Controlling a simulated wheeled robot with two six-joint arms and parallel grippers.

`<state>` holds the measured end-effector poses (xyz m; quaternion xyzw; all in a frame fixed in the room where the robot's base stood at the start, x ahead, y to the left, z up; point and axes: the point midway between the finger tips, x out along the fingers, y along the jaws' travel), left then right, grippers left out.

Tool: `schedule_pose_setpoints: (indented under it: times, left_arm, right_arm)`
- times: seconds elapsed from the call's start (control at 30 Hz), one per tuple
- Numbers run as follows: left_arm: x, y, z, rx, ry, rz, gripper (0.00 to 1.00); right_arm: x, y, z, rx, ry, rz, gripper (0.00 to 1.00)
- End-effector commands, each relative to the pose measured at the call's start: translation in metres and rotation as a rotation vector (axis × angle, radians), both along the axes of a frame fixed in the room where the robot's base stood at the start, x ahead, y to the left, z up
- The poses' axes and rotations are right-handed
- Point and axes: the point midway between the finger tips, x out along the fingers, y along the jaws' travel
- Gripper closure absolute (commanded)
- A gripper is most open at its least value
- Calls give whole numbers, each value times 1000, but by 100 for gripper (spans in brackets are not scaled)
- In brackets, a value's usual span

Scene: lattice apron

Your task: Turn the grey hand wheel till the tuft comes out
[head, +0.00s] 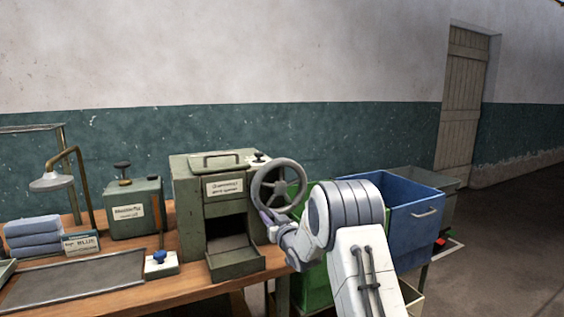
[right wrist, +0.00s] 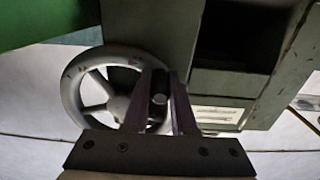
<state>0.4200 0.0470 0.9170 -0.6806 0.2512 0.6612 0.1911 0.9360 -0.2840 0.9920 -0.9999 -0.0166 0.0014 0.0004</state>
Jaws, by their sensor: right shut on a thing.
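The grey hand wheel (head: 279,162) is on the right side of a green-grey machine (head: 192,200) with a label on its front. In the right wrist view the wheel (right wrist: 72,97) shows its rim, spokes and hub. My right gripper (head: 267,217) is at the lower left of the wheel. In the right wrist view its two fingers (right wrist: 160,92) are closed around a small dark handle (right wrist: 159,99) at the wheel's rim. No tuft shows; the machine's front opening (head: 228,243) is dark, with an open tray (head: 237,263) below it. My left gripper is out of view.
A blue bin (head: 416,215) and a green bin (head: 316,286) stand to the right, partly behind my right arm. The wooden table (head: 150,291) holds a small green box (head: 134,208), a lamp (head: 52,182), folded blue cloths (head: 32,240) and a blue-knobbed white block (head: 161,266).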

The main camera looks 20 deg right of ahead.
Motion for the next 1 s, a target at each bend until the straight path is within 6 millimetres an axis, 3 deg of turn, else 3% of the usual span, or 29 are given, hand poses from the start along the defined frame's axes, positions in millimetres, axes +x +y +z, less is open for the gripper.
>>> schedule_pose_setpoints:
  times: [0.2,0.57,0.83,1.0]
  left_arm:
    - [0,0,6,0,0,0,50]
    - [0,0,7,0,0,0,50]
    - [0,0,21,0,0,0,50]
    - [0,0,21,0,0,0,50]
  right_arm:
    - [-1,21,22,-1,-1,5,100]
    - [-1,22,26,-1,-2,2,100]
    - [-1,32,58,-2,-6,4,100]
    - [-1,33,61,-1,-5,2,100]
